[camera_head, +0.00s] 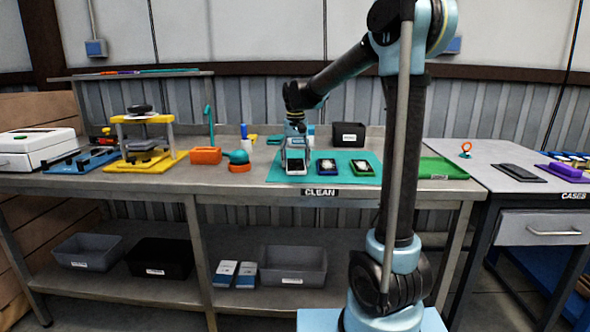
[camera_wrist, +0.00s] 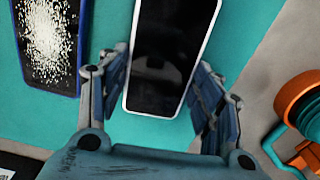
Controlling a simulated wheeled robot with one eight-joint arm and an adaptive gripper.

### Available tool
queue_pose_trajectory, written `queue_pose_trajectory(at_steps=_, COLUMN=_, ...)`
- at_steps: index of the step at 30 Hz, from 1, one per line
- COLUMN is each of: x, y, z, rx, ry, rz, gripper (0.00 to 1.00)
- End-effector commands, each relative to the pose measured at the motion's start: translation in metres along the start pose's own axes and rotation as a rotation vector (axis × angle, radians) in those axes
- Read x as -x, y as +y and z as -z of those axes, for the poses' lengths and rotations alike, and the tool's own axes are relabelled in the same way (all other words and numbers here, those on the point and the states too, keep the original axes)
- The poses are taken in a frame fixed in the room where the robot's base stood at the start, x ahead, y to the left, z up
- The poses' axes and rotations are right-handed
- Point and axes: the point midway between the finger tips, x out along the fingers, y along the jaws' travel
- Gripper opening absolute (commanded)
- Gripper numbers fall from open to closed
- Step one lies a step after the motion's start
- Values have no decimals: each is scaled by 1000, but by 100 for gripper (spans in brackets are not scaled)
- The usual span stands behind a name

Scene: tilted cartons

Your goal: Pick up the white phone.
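The white phone (camera_head: 296,165) lies on the teal mat (camera_head: 278,172) on the workbench, at the left of a row of three phones in the head view. In the wrist view the white phone (camera_wrist: 170,50) has a white edge and a dark face, and its far end is cut off by the frame. My gripper (camera_head: 295,146) is above it, pointing down. In the wrist view my gripper (camera_wrist: 163,62) is open, with one finger on each side of the phone and narrow gaps showing. How far the fingertips are above the mat is hard to tell.
A blue-framed phone with a speckled screen (camera_wrist: 48,35) lies close on the left in the wrist view. An orange and teal round object (camera_wrist: 298,112) stands at the right. A green-framed phone (camera_head: 362,168) and a black bin (camera_head: 348,135) are also on the bench.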

Motion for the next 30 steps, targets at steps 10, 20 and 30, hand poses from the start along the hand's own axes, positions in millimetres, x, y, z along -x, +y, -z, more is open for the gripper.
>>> queue_pose_trajectory(at_steps=10, x=1, y=0, z=0, rx=0, ry=0, rz=-1, gripper=30)
queue_pose_trajectory(at_steps=20, x=42, y=0, z=0, rx=0, ry=0, rz=0, gripper=30)
queue_pose_trajectory(at_steps=30, x=91, y=0, z=0, rx=0, ry=0, rz=0, gripper=30)
